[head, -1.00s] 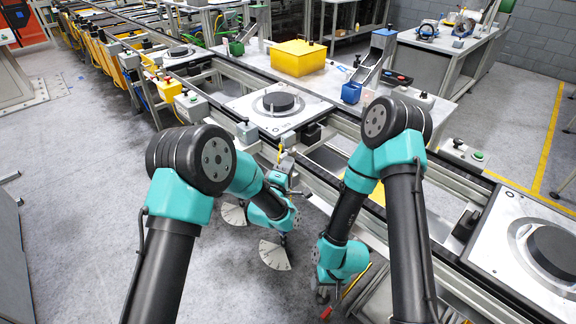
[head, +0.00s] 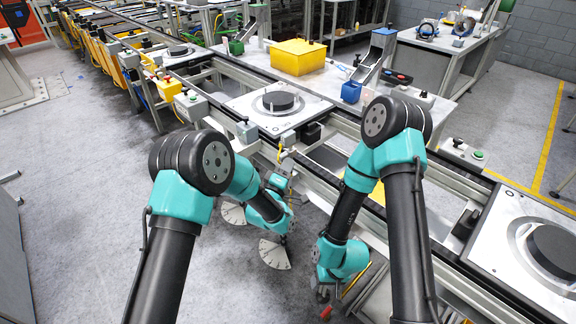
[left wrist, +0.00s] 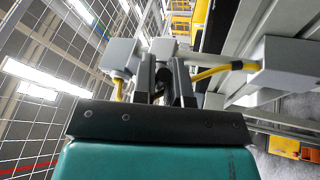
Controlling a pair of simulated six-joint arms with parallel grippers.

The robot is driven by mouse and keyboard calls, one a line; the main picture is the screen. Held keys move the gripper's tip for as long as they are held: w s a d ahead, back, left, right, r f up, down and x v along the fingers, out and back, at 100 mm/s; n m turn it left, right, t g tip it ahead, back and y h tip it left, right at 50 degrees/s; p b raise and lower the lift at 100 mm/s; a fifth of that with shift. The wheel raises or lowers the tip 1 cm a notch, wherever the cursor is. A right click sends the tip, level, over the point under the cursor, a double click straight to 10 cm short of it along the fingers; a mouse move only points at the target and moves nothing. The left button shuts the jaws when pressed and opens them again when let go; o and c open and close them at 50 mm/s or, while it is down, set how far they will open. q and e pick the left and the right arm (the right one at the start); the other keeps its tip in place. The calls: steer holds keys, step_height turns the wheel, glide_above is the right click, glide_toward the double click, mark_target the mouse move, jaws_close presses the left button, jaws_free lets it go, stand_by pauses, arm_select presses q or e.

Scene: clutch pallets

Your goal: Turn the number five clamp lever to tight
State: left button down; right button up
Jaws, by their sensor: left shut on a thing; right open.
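My left gripper (head: 287,162) is beside the near rail of the conveyor, mostly screened by my own wrist in the head view. In the left wrist view its fingers (left wrist: 163,70) are shut on a small dark piece (left wrist: 162,84), which looks like a lever handle. The number on it cannot be read. Two pale fan-shaped scale plates, one farther (head: 233,214) and one nearer (head: 272,254), show below my left arm. Their markings are too small to read. My right gripper (head: 323,293) hangs low beside the conveyor frame, open, its fingers partly hidden.
Grey boxes with yellow cables (left wrist: 278,68) flank the left fingers. A pallet with a black disc (head: 280,102) sits on the conveyor; another (head: 550,250) is at right. A red-tipped piece (head: 326,312) is below my right gripper. Open floor (head: 80,220) lies left.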

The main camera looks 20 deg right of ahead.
arm_select(q)
steer(key=m, duration=0.1)
steer(key=m+h, duration=0.1)
steer(key=m, duration=0.1)
steer(key=m+g+h, duration=0.1)
steer(key=m, duration=0.1)
steer(key=shift+w+a+f, duration=0.25)
steer(key=shift+w+f, duration=0.1)
steer(key=shift+w, duration=0.05)
steer(key=shift+w+a+f+m+g+h, duration=0.3)
steer(key=shift+m+g+h, duration=0.8)
steer(key=shift+m, duration=1.55)
steer(key=shift+w+a+r+m+g+h, duration=0.1)
steer(key=shift+w+m+g+h, duration=0.5)
steer(key=shift+m+g, duration=1.55)
steer(key=shift+w+a+f+m+g+h, duration=0.3)
steer(key=shift+m+g+h, duration=0.6)
steer(key=shift+m, duration=2.2)
steer(key=shift+d+r, duration=0.1)
steer(key=shift+r, duration=0.05)
steer(key=c, duration=1.2)
jaws_free()
steer(key=shift+f, duration=0.2)
steer(key=shift+g, duration=0.25)
